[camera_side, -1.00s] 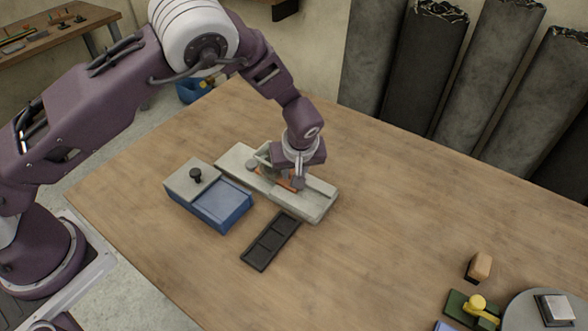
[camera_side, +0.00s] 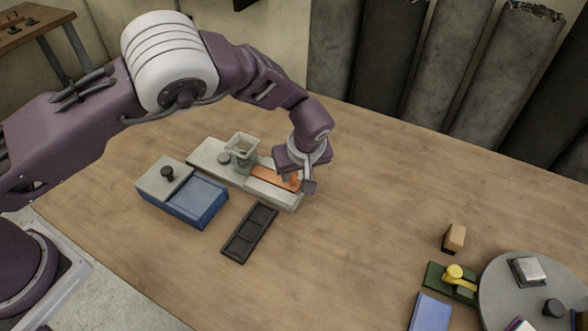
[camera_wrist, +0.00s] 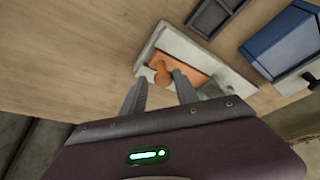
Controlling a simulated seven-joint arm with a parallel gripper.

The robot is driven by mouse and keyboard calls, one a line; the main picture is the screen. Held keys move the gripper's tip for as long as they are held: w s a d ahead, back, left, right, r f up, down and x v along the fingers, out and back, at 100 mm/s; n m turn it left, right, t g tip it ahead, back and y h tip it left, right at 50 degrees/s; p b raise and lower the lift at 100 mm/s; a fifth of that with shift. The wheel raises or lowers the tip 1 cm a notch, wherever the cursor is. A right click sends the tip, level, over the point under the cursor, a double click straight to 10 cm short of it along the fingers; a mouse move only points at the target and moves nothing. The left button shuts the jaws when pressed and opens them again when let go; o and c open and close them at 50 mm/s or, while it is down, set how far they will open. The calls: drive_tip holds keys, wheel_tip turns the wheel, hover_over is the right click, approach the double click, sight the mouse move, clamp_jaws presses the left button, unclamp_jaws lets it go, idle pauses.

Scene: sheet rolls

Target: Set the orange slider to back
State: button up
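The orange slider (camera_side: 268,178) lies in a pale grey rail block (camera_side: 207,154). Its upright orange knob (camera_side: 295,182) is near the block's right end in the side view. In the wrist view the slider plate (camera_wrist: 192,72) and knob (camera_wrist: 161,77) show clearly. My gripper (camera_side: 298,187) is low over that right end. In the wrist view its fingers (camera_wrist: 159,82) are apart, with the knob showing between their tips and a gap on each side. A clear open box (camera_side: 242,150) and a grey knob (camera_side: 223,159) stand on the rail block.
A blue box (camera_side: 197,203) with a grey lid part and black knob stands left of the rail. A black compartment tray (camera_side: 249,234) lies in front. A wooden block (camera_side: 454,238), green base (camera_side: 450,282) and grey disc (camera_side: 510,305) are far right. The table between is clear.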

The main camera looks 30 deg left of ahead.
drive_tip(key=shift+a, duration=0.1)
drive_tip(key=v, duration=0.7)
drive_tip(key=s+a+r+m+h, duration=0.1)
drive_tip(key=s+a+r+h, duration=0.1)
drive_tip(key=s+a+r, duration=0.6)
drive_tip(key=s+a+r+m+h, duration=0.15)
drive_tip(key=a+r, duration=0.25)
drive_tip(key=r, duration=0.9)
drive_tip(key=s+a+r+m+t, duration=0.1)
drive_tip(key=s+a+m, duration=0.2)
drive_tip(key=s, duration=0.7)
drive_tip(key=s+a+r+m+t, duration=0.1)
drive_tip(key=s+a+m, duration=0.2)
drive_tip(key=s, duration=0.7)
drive_tip(key=shift+s+a+r, duration=0.2)
drive_tip(key=shift+a+r, duration=0.05)
drive_tip(key=shift+a, duration=0.3)
drive_tip(key=shift+m+y, duration=0.25)
